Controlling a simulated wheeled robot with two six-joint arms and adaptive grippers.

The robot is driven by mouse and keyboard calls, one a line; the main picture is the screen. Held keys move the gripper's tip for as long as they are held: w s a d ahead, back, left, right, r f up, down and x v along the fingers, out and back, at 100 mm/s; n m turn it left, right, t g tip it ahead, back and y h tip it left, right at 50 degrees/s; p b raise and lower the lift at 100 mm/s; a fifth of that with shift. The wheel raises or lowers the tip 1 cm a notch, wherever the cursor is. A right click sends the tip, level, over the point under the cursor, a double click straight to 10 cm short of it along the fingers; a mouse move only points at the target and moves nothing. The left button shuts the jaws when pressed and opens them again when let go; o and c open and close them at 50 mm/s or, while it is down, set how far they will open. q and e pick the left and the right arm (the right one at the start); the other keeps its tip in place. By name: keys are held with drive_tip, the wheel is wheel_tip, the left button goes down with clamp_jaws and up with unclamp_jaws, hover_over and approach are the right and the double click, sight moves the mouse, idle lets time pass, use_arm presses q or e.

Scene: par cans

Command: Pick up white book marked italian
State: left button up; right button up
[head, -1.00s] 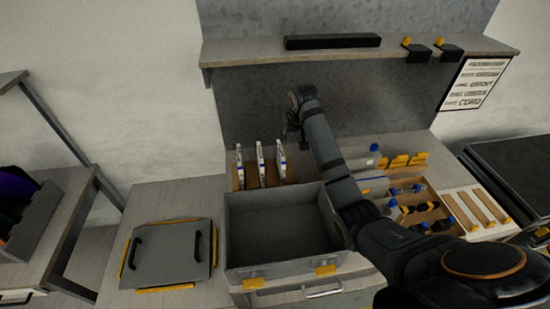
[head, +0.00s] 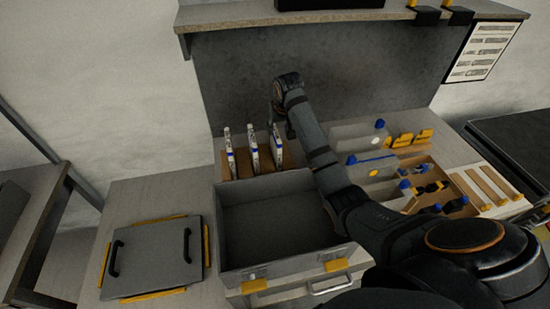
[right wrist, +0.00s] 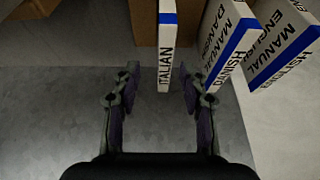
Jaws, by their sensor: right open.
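The white book marked ITALIAN (right wrist: 167,45) has a blue band on its spine and stands upright in the right wrist view. My right gripper (right wrist: 161,78) is open, with its two fingers on either side of the near end of this book's spine and gaps visible on both sides. In the head view, my right gripper (head: 276,118) is at the top of the rightmost book (head: 277,148) in the rack, which appears to be the Italian one. Its fingertips are hard to make out there. My left gripper is not in view.
Two similar white books stand beside it, marked DANISH (right wrist: 225,40) and ENGLISH (right wrist: 285,42). An open grey bin (head: 280,218) stands in front of the rack. A grey lid (head: 157,257) lies at left. A parts tray (head: 440,190) is at right, and a shelf (head: 350,16) hangs above.

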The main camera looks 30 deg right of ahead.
sight(277, 136)
drive_tip(key=shift+f, duration=0.35)
drive_tip(key=shift+r, duration=0.15)
drive_tip(key=shift+f+p, duration=0.3)
drive_tip(key=shift+f, duration=0.05)
drive_tip(key=x, duration=0.4)
drive_tip(key=shift+w+f+p, duration=0.2)
drive_tip(key=shift+p, duration=0.1)
drive_tip(key=shift+w+f, duration=0.2)
drive_tip(key=shift+f, duration=0.05)
drive_tip(key=x, duration=0.2)
drive_tip(key=p+x, duration=0.1)
drive_tip(key=x, duration=0.1)
drive_tip(key=shift+w+a+f, duration=0.2)
drive_tip(key=shift+w+f, duration=0.05)
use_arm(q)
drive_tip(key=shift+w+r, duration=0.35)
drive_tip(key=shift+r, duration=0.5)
use_arm(e)
drive_tip(key=shift+s+r, duration=0.1)
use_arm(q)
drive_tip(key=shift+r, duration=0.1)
use_arm(e)
drive_tip(key=shift+f, duration=0.25)
